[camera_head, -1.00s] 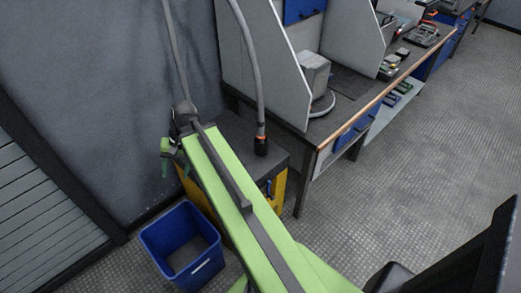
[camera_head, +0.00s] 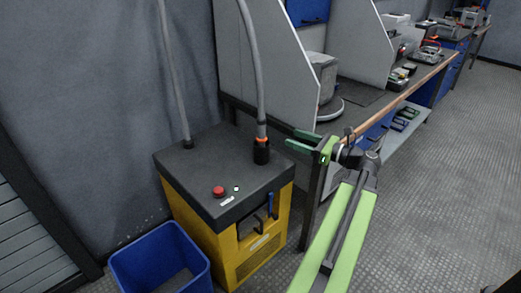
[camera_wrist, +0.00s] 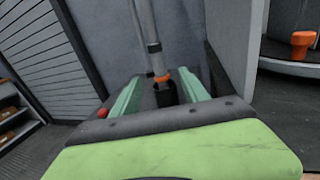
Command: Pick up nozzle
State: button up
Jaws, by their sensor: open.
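The nozzle (camera_head: 261,148) is a black end piece with an orange ring on a grey hose. It stands upright on the dark top of a yellow box (camera_head: 262,252). My gripper (camera_head: 293,140) is open and empty, just right of the nozzle, with its green fingers pointing towards it. In the wrist view, the nozzle (camera_wrist: 164,92) appears between the two spread fingers and a little beyond them.
A second grey hose (camera_head: 178,85) enters the box top, which bears a red button (camera_head: 218,191). A blue bin (camera_head: 160,262) stands front left of the box. A workbench with a copper-coloured edge (camera_head: 405,95) and grey partitions is close on the right. Open floor lies further right.

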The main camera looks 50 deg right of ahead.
aim_at(261, 140)
jog(key=w+a, duration=0.2)
jog(key=w, duration=0.6)
jog(key=w+a, duration=0.1)
jog(key=w, duration=0.7)
jog(key=shift+w+a+f, duration=0.25)
jog(key=shift+w+a, duration=0.05)
jog(key=shift+a, duration=0.05)
grip_shut()
jog(key=shift+s, duration=0.1)
dwell(0.5)
